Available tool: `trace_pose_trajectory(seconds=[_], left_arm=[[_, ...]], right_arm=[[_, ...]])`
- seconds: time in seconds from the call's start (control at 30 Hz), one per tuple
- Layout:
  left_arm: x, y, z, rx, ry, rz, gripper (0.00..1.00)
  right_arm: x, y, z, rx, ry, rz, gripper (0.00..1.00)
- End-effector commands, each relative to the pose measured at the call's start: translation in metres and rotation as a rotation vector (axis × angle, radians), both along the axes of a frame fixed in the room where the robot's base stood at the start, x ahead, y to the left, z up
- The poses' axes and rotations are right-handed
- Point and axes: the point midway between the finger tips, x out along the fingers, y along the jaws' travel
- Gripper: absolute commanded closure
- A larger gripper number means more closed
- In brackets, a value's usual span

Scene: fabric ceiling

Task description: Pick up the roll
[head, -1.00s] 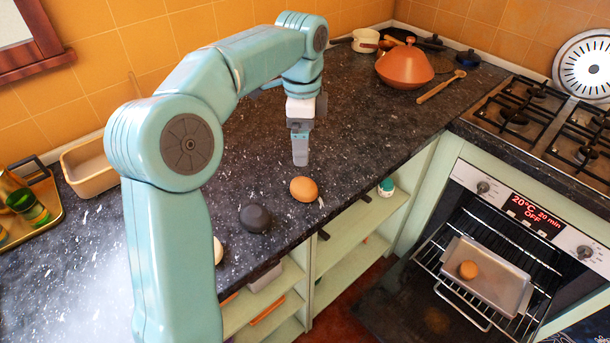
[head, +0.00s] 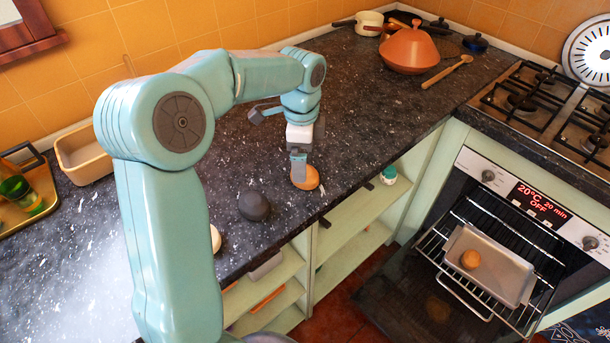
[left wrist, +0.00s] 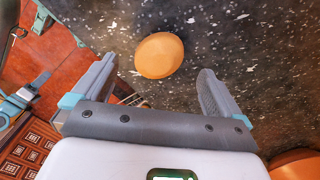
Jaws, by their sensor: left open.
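A round orange-brown roll (head: 306,177) lies on the dark speckled counter near its front edge. In the left wrist view the roll (left wrist: 159,55) shows ahead of the fingers and between their lines. My left gripper (head: 299,172) is right at the roll in the head view and overlaps part of it. In the left wrist view my left gripper (left wrist: 150,85) is open, its two fingers wide apart with nothing between them. A second roll (head: 470,259) lies on the tray in the open oven. My right gripper is not in view.
A dark round object (head: 254,206) lies left of the roll, with a pale round one (head: 215,238) beyond it, partly hidden by my arm. An orange tagine (head: 408,52) and wooden spoon (head: 447,71) stand farther back. The oven tray (head: 492,277) sits on a pulled-out rack.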

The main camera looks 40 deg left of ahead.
Motion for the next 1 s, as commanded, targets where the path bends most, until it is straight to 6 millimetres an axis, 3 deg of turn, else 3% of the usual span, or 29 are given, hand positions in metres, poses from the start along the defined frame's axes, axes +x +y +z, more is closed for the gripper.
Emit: trace_pose_trajectory(seconds=[0.3, 0.53, 0.57, 0.7, 0.73, 1.0], left_arm=[[0.004, -0.006, -0.045, -0.001, 0.003, 0.0, 0.0], [0.005, -0.006, -0.047, 0.0, 0.002, 0.0, 0.0], [0.005, -0.005, -0.047, 0.0, 0.002, 0.0, 0.03], [0.005, -0.005, -0.047, 0.0, 0.002, 0.0, 0.49], [0.005, -0.006, -0.047, 0.0, 0.002, 0.0, 0.56], [0.005, -0.006, -0.046, 0.0, 0.001, 0.0, 0.57]], right_arm=[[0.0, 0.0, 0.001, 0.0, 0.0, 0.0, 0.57], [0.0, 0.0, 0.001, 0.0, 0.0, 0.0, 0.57], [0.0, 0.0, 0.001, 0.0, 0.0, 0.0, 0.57], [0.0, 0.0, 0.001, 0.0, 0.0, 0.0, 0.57], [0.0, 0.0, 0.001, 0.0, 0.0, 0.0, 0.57], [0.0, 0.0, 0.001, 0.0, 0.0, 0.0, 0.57]])
